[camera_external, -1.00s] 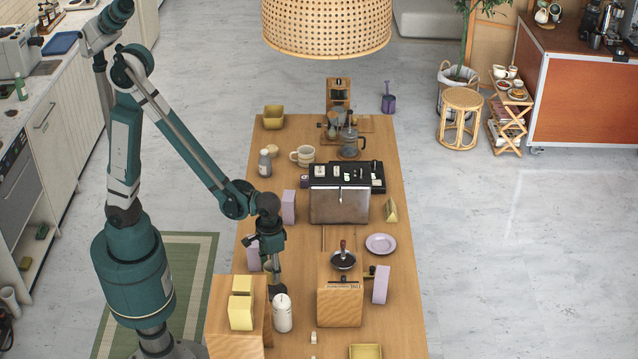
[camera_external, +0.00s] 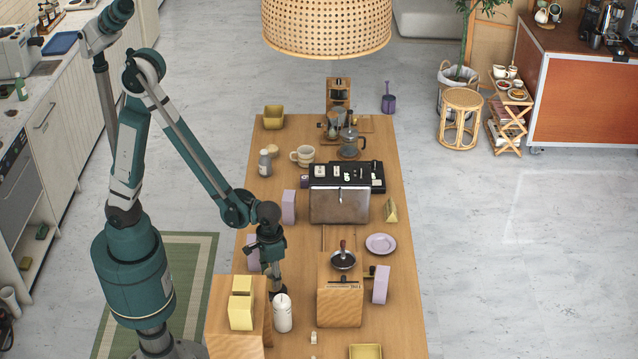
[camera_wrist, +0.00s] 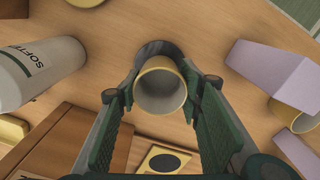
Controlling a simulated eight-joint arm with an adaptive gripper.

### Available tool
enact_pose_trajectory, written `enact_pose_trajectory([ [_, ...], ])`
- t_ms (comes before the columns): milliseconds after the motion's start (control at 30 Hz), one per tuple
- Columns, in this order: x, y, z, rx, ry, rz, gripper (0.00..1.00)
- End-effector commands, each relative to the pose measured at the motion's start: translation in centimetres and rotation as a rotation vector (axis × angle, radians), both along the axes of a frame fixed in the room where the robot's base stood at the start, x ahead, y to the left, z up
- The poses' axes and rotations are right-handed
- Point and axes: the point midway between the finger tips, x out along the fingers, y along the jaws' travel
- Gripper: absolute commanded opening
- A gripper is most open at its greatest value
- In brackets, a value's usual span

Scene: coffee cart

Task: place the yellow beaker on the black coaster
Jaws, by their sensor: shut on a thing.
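The yellow beaker (camera_wrist: 162,86) is between the fingers of my gripper (camera_wrist: 161,92) in the wrist view, its open mouth facing the camera. My gripper is shut on it. A dark round piece, seemingly the black coaster (camera_wrist: 157,47), shows just behind the beaker's far rim; the beaker hides most of it. I cannot tell whether the two touch. In the external view my gripper (camera_external: 275,279) is low over the left side of the wooden table, and the beaker is hard to make out there. Dark material shows at the fingertips.
A white bottle (camera_external: 282,313) stands close to my gripper, beside a wooden box (camera_external: 222,343) with yellow blocks. Lilac blocks (camera_wrist: 270,72) and another yellow-rimmed cup (camera_wrist: 300,118) lie to the right in the wrist view. A yellow card with a black circle (camera_wrist: 165,160) is nearby.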

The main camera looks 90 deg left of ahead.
Motion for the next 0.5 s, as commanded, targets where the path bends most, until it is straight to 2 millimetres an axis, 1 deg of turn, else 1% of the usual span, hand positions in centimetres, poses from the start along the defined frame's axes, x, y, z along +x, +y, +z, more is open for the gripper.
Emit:
enact_pose_trajectory([
  [100,0.0,0.0,-1.0,0.0,0.0,0.0,0.22],
  [200,0.0,0.0,-1.5,0.0,0.0,0.0,0.22],
  [500,0.0,0.0,-1.8,0.0,0.0,0.0,0.22],
])
